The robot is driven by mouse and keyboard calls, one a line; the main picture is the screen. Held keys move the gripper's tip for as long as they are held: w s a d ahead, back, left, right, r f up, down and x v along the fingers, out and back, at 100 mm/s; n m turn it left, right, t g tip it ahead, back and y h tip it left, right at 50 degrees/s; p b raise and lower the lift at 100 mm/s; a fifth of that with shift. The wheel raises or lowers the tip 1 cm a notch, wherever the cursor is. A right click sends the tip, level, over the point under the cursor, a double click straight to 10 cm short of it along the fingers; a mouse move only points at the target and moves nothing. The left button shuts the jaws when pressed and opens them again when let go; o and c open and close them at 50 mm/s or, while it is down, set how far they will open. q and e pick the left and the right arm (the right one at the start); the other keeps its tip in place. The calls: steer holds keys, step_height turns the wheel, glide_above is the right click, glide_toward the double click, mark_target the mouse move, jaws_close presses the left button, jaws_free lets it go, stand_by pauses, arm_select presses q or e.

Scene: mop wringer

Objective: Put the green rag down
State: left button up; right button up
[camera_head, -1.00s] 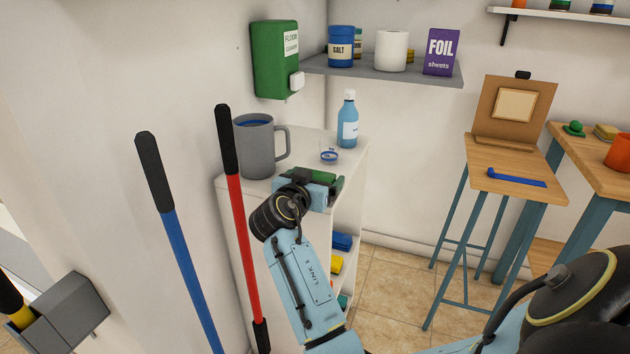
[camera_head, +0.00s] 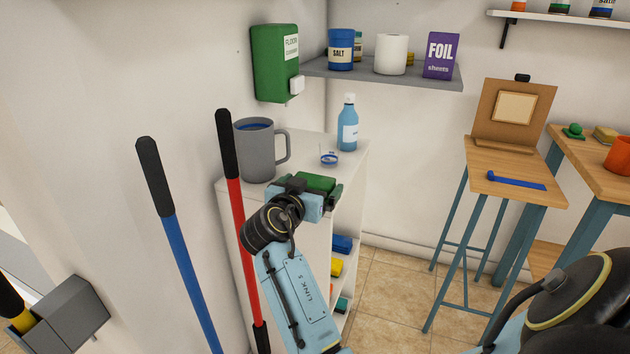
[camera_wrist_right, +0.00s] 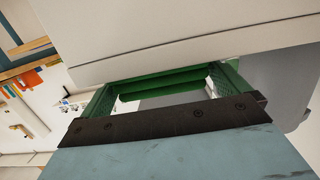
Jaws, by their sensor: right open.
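The green rag (camera_head: 317,182) is at the near edge of the white cabinet's top in the head view, partly hidden by my right gripper (camera_head: 314,188). In the right wrist view the rag (camera_wrist_right: 165,84) shows as green folds between and just beyond the two green-padded fingers of my right gripper (camera_wrist_right: 165,92). The jaws are open, with gaps visible around the folds. I cannot tell whether a finger still touches the rag. My left gripper is not in view.
A grey mug (camera_head: 257,152), a small glass dish (camera_head: 328,159) and a blue bottle (camera_head: 347,124) stand on the cabinet (camera_head: 345,172). A red-handled pole (camera_head: 243,235) and a blue-handled pole (camera_head: 187,268) stand left of my arm. A stool (camera_head: 515,180) stands to the right.

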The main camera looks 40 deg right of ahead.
steer(key=v, duration=0.9)
steer(key=s+a+f+n+y, duration=0.1)
steer(key=s+f+n+y, duration=0.15)
steer(key=f, duration=0.55)
steer(key=s+a+f+n+y, duration=0.1)
steer(key=s+f+n+y, duration=0.2)
steer(key=f, duration=0.5)
steer(key=s+a+f+n+y, duration=0.15)
steer(key=f+n, duration=0.25)
steer(key=f, duration=0.5)
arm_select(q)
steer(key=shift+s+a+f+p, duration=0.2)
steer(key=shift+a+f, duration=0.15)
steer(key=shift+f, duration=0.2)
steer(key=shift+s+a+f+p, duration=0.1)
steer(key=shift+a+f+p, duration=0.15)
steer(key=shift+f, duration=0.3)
arm_select(e)
steer(key=s+a+f+n+g+y, duration=0.3)
steer(key=s+f+n+g+y, duration=0.1)
steer(key=s+f, duration=1)
steer(key=s+n+y, duration=0.1)
steer(key=s+y, duration=0.1)
steer(key=s, duration=0.1)
steer(key=shift+s+f+g+y, duration=0.15)
steer(key=shift+s+g+y, duration=0.15)
steer(key=shift+a, duration=0.1)
